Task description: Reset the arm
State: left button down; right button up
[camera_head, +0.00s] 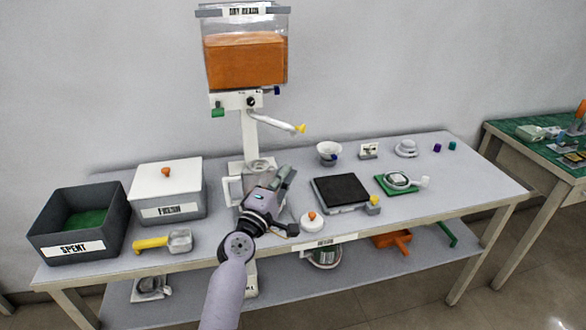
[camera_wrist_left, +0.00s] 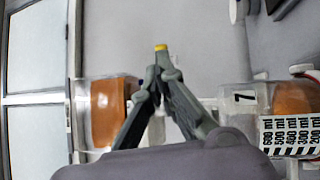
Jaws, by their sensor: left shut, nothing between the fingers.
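My left arm reaches over the table's front edge in the head view. Its gripper (camera_head: 280,182) is above the middle of the table, in front of the dispenser's base. In the left wrist view the two fingers (camera_wrist_left: 162,75) come together at the tips with nothing held between them. A small yellow tip (camera_wrist_left: 161,47) shows just beyond the fingertips; I cannot tell if it touches them. The dispenser hopper (camera_head: 244,60) holds orange material and stands behind and above the gripper. My right gripper is in neither view.
The "SPENT" bin (camera_head: 80,222), the white-lidded box (camera_head: 167,190) and a yellow-handled scoop (camera_head: 165,241) are left. A black-topped scale (camera_head: 340,190), a white funnel cup (camera_head: 328,150) and a green-based dish (camera_head: 397,181) are right. The table's right end (camera_head: 480,185) is clear.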

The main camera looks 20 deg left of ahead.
pick_arm(q)
jog(key=s+d+f+m+g+h, duration=0.2)
jog(key=s+d+f+m+g, duration=0.3)
jog(key=s+f, duration=0.3)
jog(key=s+d+f+m+g+h, duration=0.1)
jog(key=s+d+f+m+g, duration=0.35)
jog(key=s+f+m, duration=0.3)
jog(key=s+a+f+m+g+y, duration=0.2)
jog(key=s+f+m+g, duration=0.15)
jog(key=s, duration=0.75)
jog(key=s+a+f+m+g+y, duration=0.2)
jog(key=s+f+m+g, duration=0.15)
jog(key=s, duration=0.85)
notch_tip(320, 180, down, 25)
jog(key=g, duration=0.2)
jog(key=s+a+f, duration=0.2)
jog(key=s+f, duration=1.5)
jog(key=shift+s+a+f+g, duration=0.35)
jog(key=shift+f, duration=0.05)
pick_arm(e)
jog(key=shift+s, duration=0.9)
